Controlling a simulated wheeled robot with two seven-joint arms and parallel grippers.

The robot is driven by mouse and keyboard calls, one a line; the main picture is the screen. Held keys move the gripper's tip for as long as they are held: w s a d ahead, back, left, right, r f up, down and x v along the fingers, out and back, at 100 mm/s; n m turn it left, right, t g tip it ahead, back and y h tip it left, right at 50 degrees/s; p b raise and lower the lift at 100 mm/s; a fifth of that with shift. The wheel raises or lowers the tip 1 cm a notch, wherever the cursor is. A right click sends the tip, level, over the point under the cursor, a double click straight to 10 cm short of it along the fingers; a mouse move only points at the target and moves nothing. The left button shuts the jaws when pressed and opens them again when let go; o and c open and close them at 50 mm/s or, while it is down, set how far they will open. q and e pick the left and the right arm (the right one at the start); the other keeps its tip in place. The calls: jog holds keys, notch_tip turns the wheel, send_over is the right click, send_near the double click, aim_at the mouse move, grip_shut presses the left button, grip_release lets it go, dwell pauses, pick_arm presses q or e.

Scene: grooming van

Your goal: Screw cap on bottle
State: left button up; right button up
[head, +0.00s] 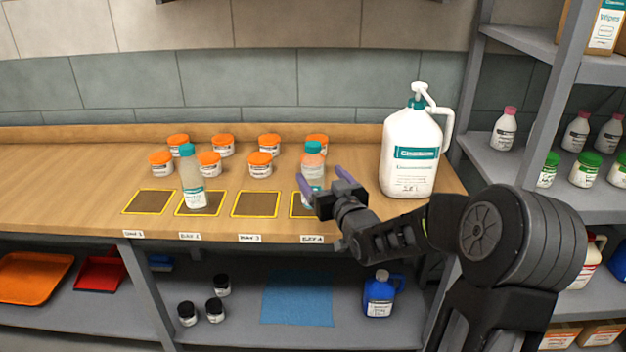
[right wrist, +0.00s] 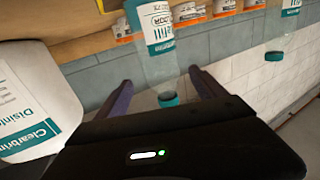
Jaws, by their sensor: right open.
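A clear bottle (head: 312,172) with a white and teal label stands at the bay 4 mat, and a teal cap (head: 313,147) sits at its top. In the right wrist view, which is upside down, the bottle (right wrist: 157,35) and its cap (right wrist: 168,99) show ahead of my gripper. I cannot tell how tightly the cap sits. My right gripper (head: 319,171) is open, its purple fingers to either side of the bottle in the picture; contact is not clear. A similar teal-capped bottle (head: 192,180) stands on the bay 2 mat. My left gripper is out of view.
Several orange-lidded jars (head: 260,165) stand behind the mats. A large white pump jug (head: 410,153) stands right of my gripper. The bay 1 (head: 150,202) and bay 3 (head: 255,204) mats are empty. A shelf unit (head: 490,160) rises at the right.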

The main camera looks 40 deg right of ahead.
aim_at(318, 172)
jog(key=shift+w+r, duration=0.15)
jog(key=shift+w, duration=0.15)
jog(key=p+x, duration=0.1)
jog(key=x, duration=0.2)
jog(key=shift+w, duration=0.25)
jog(key=shift+w+d+p, duration=0.15)
jog(key=shift+w+p, duration=0.15)
jog(key=shift+w, duration=0.25)
jog(key=c, duration=1.6)
jog(key=shift+r, duration=0.15)
